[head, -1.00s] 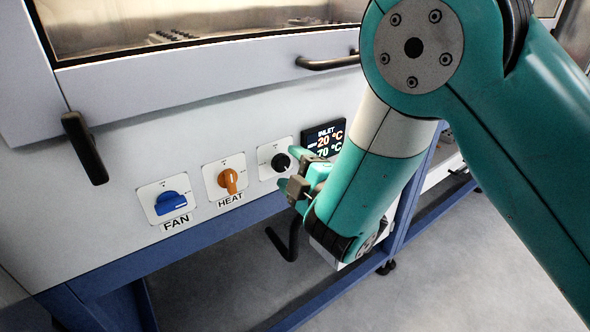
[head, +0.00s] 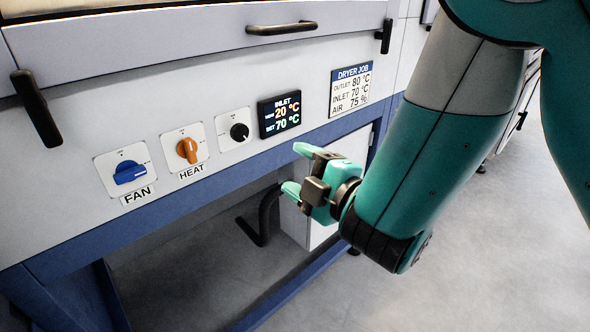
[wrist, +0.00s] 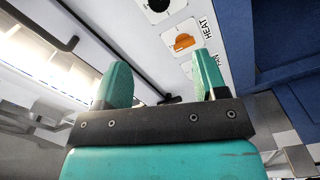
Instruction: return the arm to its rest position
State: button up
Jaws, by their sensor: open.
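My gripper (head: 293,169) is open and empty in the head view, apart from the panel and below the black display. Its two teal fingers also show in the wrist view (wrist: 163,84), spread apart with nothing between them. My teal arm comes in from the upper right of the head view. On the light panel are the blue FAN knob (head: 130,172), the orange HEAT knob (head: 187,150) and a small black knob (head: 239,132). The display (head: 280,114) reads INLET 20 °C over 70 °C. The orange knob also shows in the wrist view (wrist: 183,42).
A DRYER JOB card (head: 351,88) is on the panel right of the display. A black handle (head: 282,28) juts out above. A blue frame rail (head: 190,200) runs below the panel, with a dark bent pipe (head: 262,218) underneath. The grey floor (head: 470,240) at right is clear.

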jog(key=shift+d, duration=0.1)
jog(key=w+d+r+m+g+h+p, duration=0.1)
jog(key=d+r+m+g+h+p, duration=0.2)
jog(key=d+m+h, duration=0.75)
jog(key=s+r+m+g+y+p, duration=0.1)
jog(key=s+r+g, duration=0.1)
jog(key=s, duration=0.5)
jog(key=s+d+r+m+g+y+p, duration=0.1)
jog(key=s+r+m+g+p, duration=0.1)
jog(key=s+g, duration=0.3)
jog(key=s+r+m+g+y+p, duration=0.1)
jog(key=s+r+g+p, duration=0.1)
jog(key=s, duration=0.7)
notch_tip(320, 180, up, 2)
jog(key=shift+s+d+r+g, duration=0.2)
jog(key=shift+d+g, duration=0.15)
jog(key=shift+g, duration=0.45)
